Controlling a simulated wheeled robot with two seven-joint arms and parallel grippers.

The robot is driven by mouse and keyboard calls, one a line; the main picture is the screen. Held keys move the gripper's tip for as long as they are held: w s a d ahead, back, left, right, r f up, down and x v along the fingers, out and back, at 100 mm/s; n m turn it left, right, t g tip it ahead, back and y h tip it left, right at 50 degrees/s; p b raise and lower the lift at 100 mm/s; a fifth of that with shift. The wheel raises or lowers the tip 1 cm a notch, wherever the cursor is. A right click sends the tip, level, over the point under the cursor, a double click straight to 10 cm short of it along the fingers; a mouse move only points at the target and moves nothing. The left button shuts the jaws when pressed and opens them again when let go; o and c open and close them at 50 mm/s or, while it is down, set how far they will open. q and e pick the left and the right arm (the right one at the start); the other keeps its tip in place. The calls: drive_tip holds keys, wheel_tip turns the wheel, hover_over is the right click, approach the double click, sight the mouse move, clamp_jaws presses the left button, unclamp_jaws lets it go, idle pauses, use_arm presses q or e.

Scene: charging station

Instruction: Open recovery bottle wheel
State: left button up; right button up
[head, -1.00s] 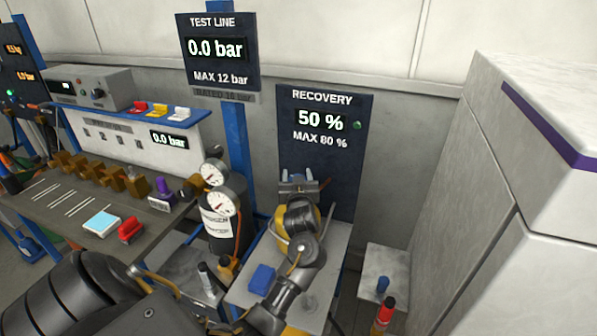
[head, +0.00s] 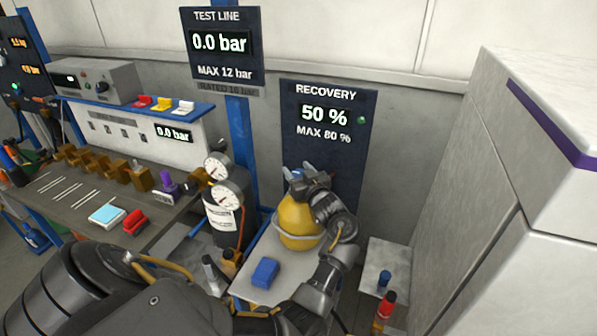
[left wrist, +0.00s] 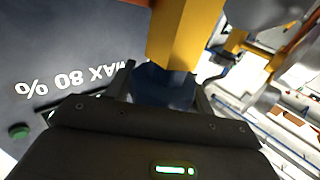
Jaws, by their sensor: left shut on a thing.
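The yellow recovery bottle (head: 294,222) stands upright on a light platform below the recovery panel, with my left arm reaching over its right side. Its blue wheel (head: 297,173) shows only as a small patch at the top, mostly covered by my left gripper (head: 303,176). In the left wrist view, the two fingers of the left gripper (left wrist: 166,90) are on either side of the dark blue wheel (left wrist: 163,82), shut on it. An orange-yellow valve part (left wrist: 183,35) sits right behind the wheel. My right gripper is not in view.
The recovery panel (head: 325,120) behind reads 50 %, max 80 %. A dark cylinder with gauges (head: 226,222) stands close left. A blue block (head: 265,271) lies on the platform. A red-capped bottle (head: 386,305) is at lower right. A large white cabinet (head: 540,200) bounds the right.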

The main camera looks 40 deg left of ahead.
use_arm(q)
drive_tip(key=shift+r, duration=0.15)
drive_tip(key=o, duration=1)
